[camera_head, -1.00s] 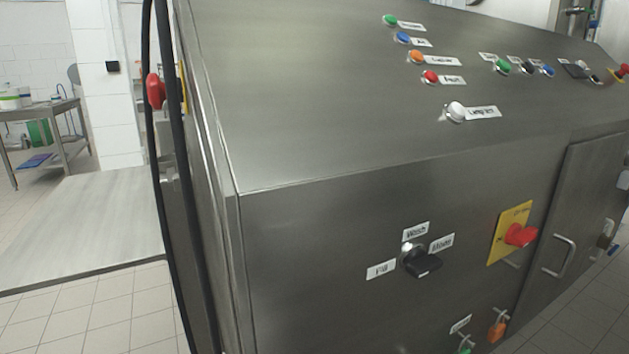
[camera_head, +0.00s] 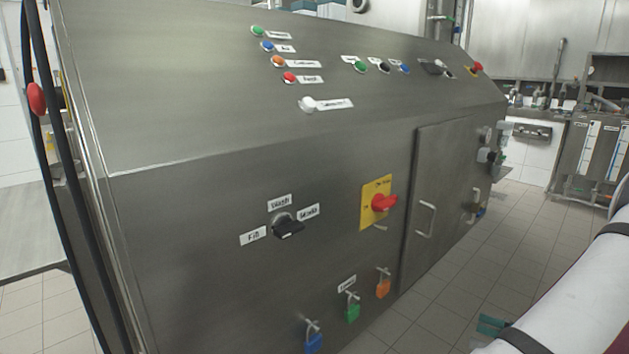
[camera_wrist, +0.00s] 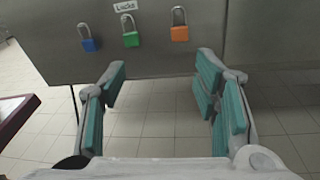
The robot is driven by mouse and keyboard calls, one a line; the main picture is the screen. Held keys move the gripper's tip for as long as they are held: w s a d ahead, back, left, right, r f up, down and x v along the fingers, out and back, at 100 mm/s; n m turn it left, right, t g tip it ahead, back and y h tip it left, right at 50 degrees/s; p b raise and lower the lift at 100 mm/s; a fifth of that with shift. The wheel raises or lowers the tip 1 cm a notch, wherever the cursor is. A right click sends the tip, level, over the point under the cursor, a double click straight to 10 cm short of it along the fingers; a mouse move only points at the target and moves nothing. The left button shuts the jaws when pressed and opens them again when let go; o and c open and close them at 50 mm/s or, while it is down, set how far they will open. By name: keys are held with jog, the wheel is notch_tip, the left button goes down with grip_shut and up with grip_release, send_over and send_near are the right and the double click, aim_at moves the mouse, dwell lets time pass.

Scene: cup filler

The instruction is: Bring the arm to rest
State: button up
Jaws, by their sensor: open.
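My gripper (camera_wrist: 160,98) shows in the wrist view with its two teal-padded fingers spread wide. It is open and nothing is between the fingers. Ahead of it is the lower front of the steel machine, where the blue padlock (camera_wrist: 88,40), green padlock (camera_wrist: 130,38) and orange padlock (camera_wrist: 179,32) hang, apart from the fingers. In the head view a white arm link of mine (camera_head: 575,290) is at the lower right, and a small teal fingertip part (camera_head: 492,326) shows beside it. The rest of the gripper is hidden or out of frame there.
The steel machine (camera_head: 220,140) fills the head view's middle. Its front carries a black mode knob (camera_head: 288,229), a red switch (camera_head: 383,203) on yellow, and a door handle (camera_head: 427,218). Tiled floor (camera_head: 470,260) is clear to the right. A sink unit (camera_head: 600,150) stands behind.

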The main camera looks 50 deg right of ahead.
jog(key=w+a+r+n+g+y, duration=0.4)
jog(key=w+a+r+n+y, duration=0.15)
jog(key=w, duration=0.35)
jog(key=w+a+r+n+g+y, duration=0.35)
jog(key=w+a+r+n, duration=0.25)
jog(key=w, duration=0.3)
jog(key=w+a+r+n+g, duration=0.2)
jog(key=a+n+g, duration=0.15)
jog(key=a, duration=0.35)
jog(key=w+a+r+n+g, duration=0.2)
jog(key=a+r+n+g, duration=0.1)
jog(key=a+n, duration=0.3)
jog(key=s+a+r+n+g+h, duration=0.1)
jog(key=s+a+n+g+h, duration=0.15)
jog(key=a+n, duration=0.35)
jog(key=s+a+n+g+h, duration=0.2)
jog(key=s+a+n+h, duration=0.15)
jog(key=a, duration=0.35)
jog(key=s+a+n+t+h, duration=0.2)
jog(key=s+n+h, duration=0.1)
jog(key=s+n, duration=0.3)
notch_tip(320, 180, up, 32)
jog(key=w+n+t+p, duration=0.1)
jog(key=t+p, duration=0.2)
jog(key=p, duration=2.7)
jog(key=shift+w+d+r+t+p, duration=0.15)
jog(key=shift+w+d+t+p, duration=0.15)
jog(key=shift+d+t+p, duration=0.1)
